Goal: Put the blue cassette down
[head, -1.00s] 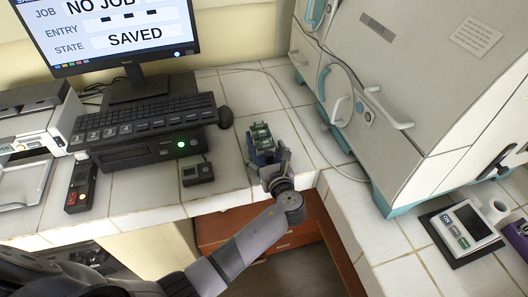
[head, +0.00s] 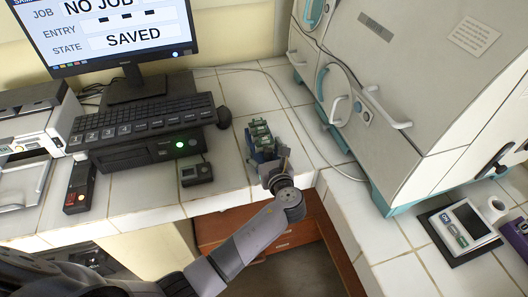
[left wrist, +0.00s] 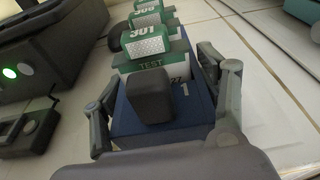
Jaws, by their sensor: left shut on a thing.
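The blue cassette (head: 256,157) is at the counter's front edge in the head view, with green-and-white labelled pieces (head: 261,136) on it. My left gripper (head: 270,165) is shut on it from the near side. In the left wrist view the blue cassette (left wrist: 193,122) sits between the two fingers of my left gripper (left wrist: 160,105). Labels there read "301" and "TEST". A dark block hides part of its near face. I cannot tell whether its underside touches the tiles. My right gripper is not in view.
A tiled counter (head: 235,88) surrounds the cassette, with bare tiles behind it. A small dark device (head: 196,172), a mouse (head: 224,117) and a keyboard (head: 145,122) are to the left. A large incubator (head: 420,75) stands to the right, with a cable (head: 325,150) before it.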

